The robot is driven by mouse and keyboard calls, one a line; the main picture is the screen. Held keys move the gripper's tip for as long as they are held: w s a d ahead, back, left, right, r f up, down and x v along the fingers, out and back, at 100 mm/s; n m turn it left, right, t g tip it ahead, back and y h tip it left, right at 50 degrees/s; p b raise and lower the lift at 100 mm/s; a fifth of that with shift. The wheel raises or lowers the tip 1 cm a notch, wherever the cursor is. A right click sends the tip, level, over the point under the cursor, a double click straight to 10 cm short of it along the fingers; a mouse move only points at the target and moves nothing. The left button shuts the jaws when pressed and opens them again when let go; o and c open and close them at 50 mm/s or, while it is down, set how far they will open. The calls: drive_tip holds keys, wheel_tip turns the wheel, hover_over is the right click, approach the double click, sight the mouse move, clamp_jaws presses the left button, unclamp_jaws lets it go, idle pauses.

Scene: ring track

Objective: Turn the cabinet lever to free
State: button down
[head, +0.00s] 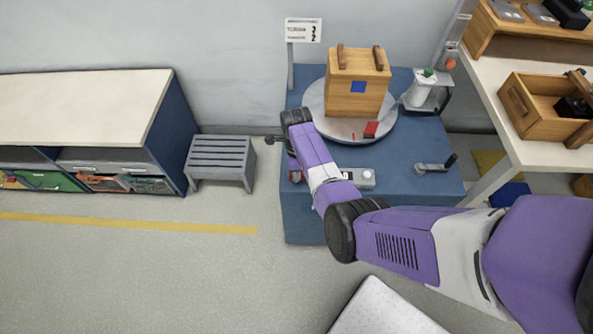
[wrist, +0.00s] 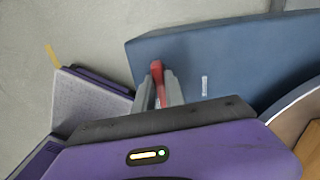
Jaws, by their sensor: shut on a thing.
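The blue cabinet (head: 305,228) stands ahead, and its blue surface (wrist: 225,60) fills the upper right of the wrist view. A slim red lever (wrist: 157,72) shows at its left part in the wrist view. My gripper (wrist: 158,90) is shut on the lever, with one grey finger on each side of it. A short white mark (wrist: 205,86) lies right of the lever.
A round turntable (head: 343,129) on the cabinet carries a wooden box (head: 345,103) and a red block (head: 371,129). A crank (head: 437,167) and a knob box (head: 360,179) are at the front. A grey stool (head: 221,160) stands left. A table (head: 530,148) stands right. Floor at left is clear.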

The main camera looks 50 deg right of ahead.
drive_tip(key=shift+m, duration=0.5)
drive_tip(key=c, duration=1.4)
unclamp_jaws()
drive_tip(key=shift+r+p, duration=0.35)
drive_tip(key=shift+r, duration=3.6)
